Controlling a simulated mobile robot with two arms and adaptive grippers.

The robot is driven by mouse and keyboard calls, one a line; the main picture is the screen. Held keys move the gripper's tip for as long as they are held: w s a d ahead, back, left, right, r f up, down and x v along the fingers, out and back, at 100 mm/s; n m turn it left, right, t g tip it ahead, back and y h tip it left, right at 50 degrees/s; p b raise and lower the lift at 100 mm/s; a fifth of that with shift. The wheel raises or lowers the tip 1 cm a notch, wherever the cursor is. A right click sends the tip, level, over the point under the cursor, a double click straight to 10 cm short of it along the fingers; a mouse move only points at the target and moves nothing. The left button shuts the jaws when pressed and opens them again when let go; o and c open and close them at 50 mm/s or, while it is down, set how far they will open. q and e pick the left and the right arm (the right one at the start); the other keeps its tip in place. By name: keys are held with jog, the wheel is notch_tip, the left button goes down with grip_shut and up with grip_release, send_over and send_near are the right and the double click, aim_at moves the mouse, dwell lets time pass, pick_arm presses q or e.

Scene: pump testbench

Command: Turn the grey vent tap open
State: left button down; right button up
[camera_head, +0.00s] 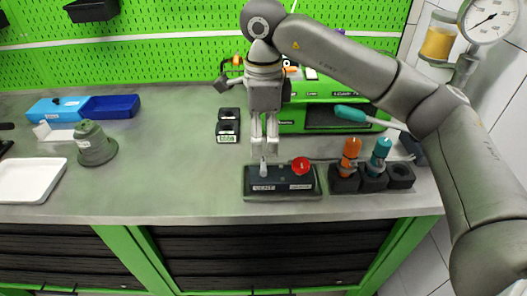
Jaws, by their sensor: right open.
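The grey vent tap (263,169) stands upright on the left part of a black block (283,192), above a white label that seems to read VENT. A red knob (301,165) sits on the same block, to the right of the tap. My right gripper (265,152) points down with its pale fingers just above and behind the grey tap. It is open; I cannot tell whether a fingertip touches the tap. My left gripper is not in view.
Orange and teal screwdriver-like tools stand in a black holder (400,175) right of the block. A green case (340,118) is behind. A small black double holder (228,125), a grey pump part (95,145) and a white tray (28,178) lie left. The bench between is clear.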

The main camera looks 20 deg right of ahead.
notch_tip(320, 180, up, 5)
jog(key=shift+r, duration=0.1)
dwell(0.5)
